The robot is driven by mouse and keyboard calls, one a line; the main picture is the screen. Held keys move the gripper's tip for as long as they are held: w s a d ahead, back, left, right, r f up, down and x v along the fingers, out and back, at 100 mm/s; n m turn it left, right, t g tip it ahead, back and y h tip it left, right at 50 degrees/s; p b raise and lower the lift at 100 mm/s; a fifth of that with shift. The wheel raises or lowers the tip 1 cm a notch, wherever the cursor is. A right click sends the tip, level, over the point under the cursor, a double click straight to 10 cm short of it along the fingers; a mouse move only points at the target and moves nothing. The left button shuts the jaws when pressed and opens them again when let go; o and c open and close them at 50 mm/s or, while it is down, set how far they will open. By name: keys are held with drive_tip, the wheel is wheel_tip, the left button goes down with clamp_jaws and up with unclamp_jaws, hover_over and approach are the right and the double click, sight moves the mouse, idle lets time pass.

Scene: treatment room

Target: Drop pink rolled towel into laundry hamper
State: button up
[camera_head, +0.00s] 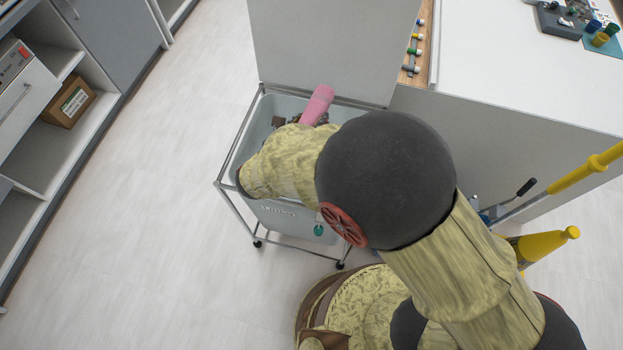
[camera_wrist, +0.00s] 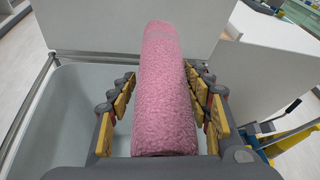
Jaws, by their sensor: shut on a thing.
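The pink rolled towel (camera_head: 318,104) is held over the back part of the laundry hamper (camera_head: 243,131), near its raised grey lid. In the wrist view the towel (camera_wrist: 163,92) lies lengthwise between the two fingers of my gripper (camera_wrist: 163,105), which is shut on it. In the head view my arm covers most of the gripper and much of the hamper's opening; a bit of the fingers (camera_head: 279,121) shows beside the towel. The hamper is a pale bin in a metal frame on casters, and its wall (camera_wrist: 75,90) also shows in the wrist view.
A white counter (camera_head: 520,70) stands right of the hamper. A yellow mop handle (camera_head: 585,173) and a yellow cone-shaped thing (camera_head: 540,246) are at the right. Shelves with a cardboard box (camera_head: 68,102) line the left. The floor (camera_head: 150,200) between is clear.

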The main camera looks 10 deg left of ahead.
wheel_tip(320, 180, down, 6)
drive_tip(key=b, duration=0.5)
drive_tip(key=shift+a, duration=0.1)
drive_tip(key=o, duration=1.3)
drive_tip(key=shift+s, duration=0.1)
drive_tip(key=v, duration=1.2)
